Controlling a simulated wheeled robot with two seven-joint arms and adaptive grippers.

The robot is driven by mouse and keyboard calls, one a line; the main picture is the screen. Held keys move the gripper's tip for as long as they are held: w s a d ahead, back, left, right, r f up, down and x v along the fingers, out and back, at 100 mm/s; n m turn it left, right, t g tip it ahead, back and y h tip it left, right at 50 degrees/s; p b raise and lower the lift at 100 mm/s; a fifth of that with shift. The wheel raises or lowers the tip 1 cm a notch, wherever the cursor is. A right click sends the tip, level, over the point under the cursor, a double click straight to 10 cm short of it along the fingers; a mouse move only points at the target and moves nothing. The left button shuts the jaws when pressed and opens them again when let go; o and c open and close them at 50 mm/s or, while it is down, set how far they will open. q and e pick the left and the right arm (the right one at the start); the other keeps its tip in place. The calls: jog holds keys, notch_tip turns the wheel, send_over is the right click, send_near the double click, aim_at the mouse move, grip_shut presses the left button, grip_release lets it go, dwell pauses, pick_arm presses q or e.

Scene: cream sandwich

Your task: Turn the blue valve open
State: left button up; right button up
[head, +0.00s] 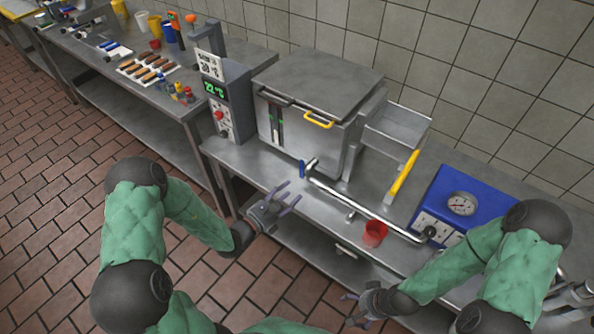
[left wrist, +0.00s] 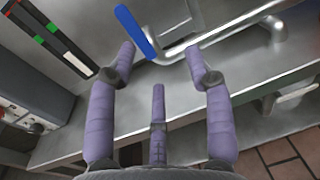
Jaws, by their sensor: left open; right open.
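The blue valve handle (head: 302,169) sits at the left end of a metal pipe (head: 350,203) in front of the steel cooker. It also shows in the left wrist view (left wrist: 136,31), slanting just beyond the fingertips. My left gripper (head: 286,194) is open and empty, a little in front of and below the valve in the head view. In the left wrist view its purple fingers (left wrist: 160,58) are spread, with the handle nearer the left finger, apparently not held. My right gripper (head: 349,308) is open and empty at the bottom of the head view.
A control box (head: 228,100) stands left.

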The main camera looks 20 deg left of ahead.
aim_at(300, 169)
pick_arm(q)
jog(key=shift+n+t+y, duration=0.5)
jog(key=shift+n+y, duration=0.1)
jog(key=shift+y, duration=0.2)
jog(key=b+x, duration=0.1)
jog(key=x, duration=0.2)
jog(key=a+b+x, duration=0.1)
jog(key=x, duration=0.3)
jog(key=a+r+b+x, duration=0.1)
jog(key=x, duration=0.2)
jog(key=shift+w, duration=0.6)
grip_shut()
